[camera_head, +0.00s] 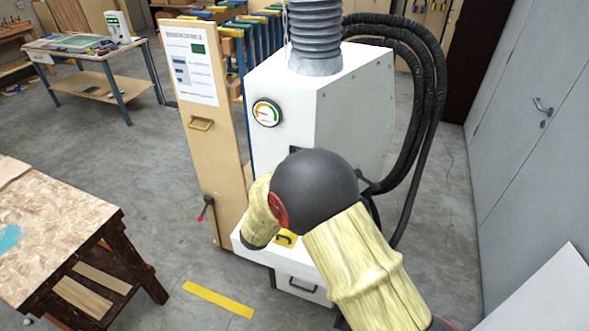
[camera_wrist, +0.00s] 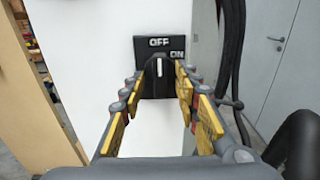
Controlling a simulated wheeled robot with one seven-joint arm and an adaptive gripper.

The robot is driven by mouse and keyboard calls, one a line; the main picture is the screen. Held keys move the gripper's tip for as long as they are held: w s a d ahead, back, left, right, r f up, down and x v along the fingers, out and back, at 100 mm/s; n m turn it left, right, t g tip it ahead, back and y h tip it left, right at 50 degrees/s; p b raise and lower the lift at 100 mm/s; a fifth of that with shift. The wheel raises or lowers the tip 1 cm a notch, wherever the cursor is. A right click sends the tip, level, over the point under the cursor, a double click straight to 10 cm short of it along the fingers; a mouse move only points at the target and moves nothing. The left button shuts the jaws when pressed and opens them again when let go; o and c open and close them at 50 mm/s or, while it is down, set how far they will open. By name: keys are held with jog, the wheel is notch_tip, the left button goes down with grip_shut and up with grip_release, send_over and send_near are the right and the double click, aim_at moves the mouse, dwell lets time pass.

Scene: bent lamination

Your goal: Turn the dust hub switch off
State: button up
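The dust hub (camera_head: 350,105) is a white cabinet with a round gauge and a grey hose on top. Its switch (camera_wrist: 158,68) shows in the wrist view as a dark knob with a white mark on a black plate (camera_wrist: 141,52). The plate reads OFF at the top and ON at the upper right. The white mark stands upright, toward OFF. My gripper (camera_wrist: 167,76) is open, with its yellow-padded fingers on either side of the knob. I cannot tell whether they touch it. In the head view my arm hides the gripper and most of the switch.
A tan wooden panel (camera_head: 205,130) with a notice stands left of the hub. Black hoses (camera_head: 432,70) hang on its right, before a grey door (camera_head: 535,120). A workbench (camera_head: 50,230) is at the left.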

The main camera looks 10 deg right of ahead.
jog(key=v, duration=1.1)
jog(key=shift+a, duration=0.15)
jog(key=shift+s, duration=0.15)
